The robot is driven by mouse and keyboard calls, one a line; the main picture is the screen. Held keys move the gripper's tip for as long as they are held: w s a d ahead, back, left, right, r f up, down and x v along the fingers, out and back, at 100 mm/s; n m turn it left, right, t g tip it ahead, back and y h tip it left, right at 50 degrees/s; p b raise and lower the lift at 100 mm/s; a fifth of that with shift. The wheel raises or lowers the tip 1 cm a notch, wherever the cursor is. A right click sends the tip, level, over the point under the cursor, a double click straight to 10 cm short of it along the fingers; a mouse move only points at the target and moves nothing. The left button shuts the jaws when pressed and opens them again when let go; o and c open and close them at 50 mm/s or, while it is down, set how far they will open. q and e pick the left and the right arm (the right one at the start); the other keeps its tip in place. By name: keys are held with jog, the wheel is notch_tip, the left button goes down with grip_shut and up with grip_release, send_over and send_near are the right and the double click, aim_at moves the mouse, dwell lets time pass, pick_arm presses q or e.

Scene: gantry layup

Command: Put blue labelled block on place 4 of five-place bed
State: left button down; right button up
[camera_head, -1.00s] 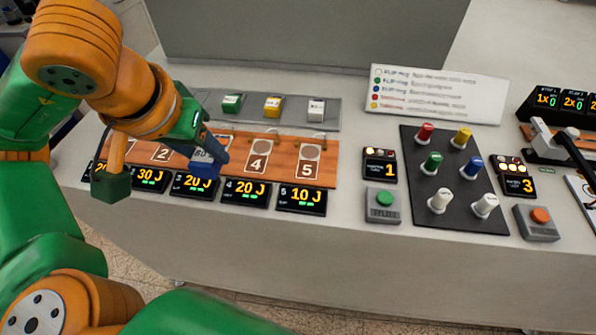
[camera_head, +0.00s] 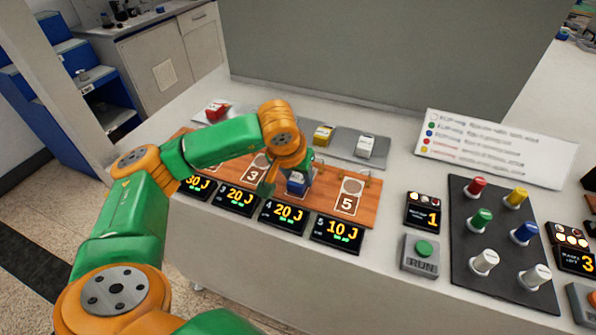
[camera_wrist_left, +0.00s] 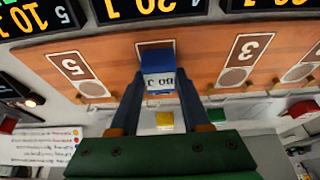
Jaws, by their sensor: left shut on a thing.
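My left gripper (camera_head: 289,178) reaches down over the wooden five-place bed (camera_head: 328,197). Its fingers are shut on the blue labelled block (camera_head: 297,183), at place 4, between the plates marked 3 and 5. In the left wrist view the block (camera_wrist_left: 158,78) sits between the two fingers, its white label facing the camera. It covers most of the place 4 plate (camera_wrist_left: 154,46); only a strip of the plate shows. I cannot tell whether the block touches the bed. My right gripper is not in view.
Place 5 (camera_head: 349,197) is empty beside the block. Yellow (camera_head: 323,134) and white (camera_head: 366,146) blocks stand on the grey strip behind, with a red one (camera_head: 217,111) further left. Displays line the front edge. A RUN button (camera_head: 424,249) and knob panel (camera_head: 500,240) are to the right.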

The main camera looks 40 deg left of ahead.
pick_arm(q)
jog(key=shift+d+f, duration=0.1)
jog(key=shift+f, duration=0.05)
jog(key=shift+c, duration=1.8)
grip_release()
jog(key=shift+r, duration=0.2)
jog(key=v, duration=1.2)
jog(key=shift+s+b, duration=0.15)
jog(key=shift+b, duration=0.3)
jog(key=shift+f, duration=0.1)
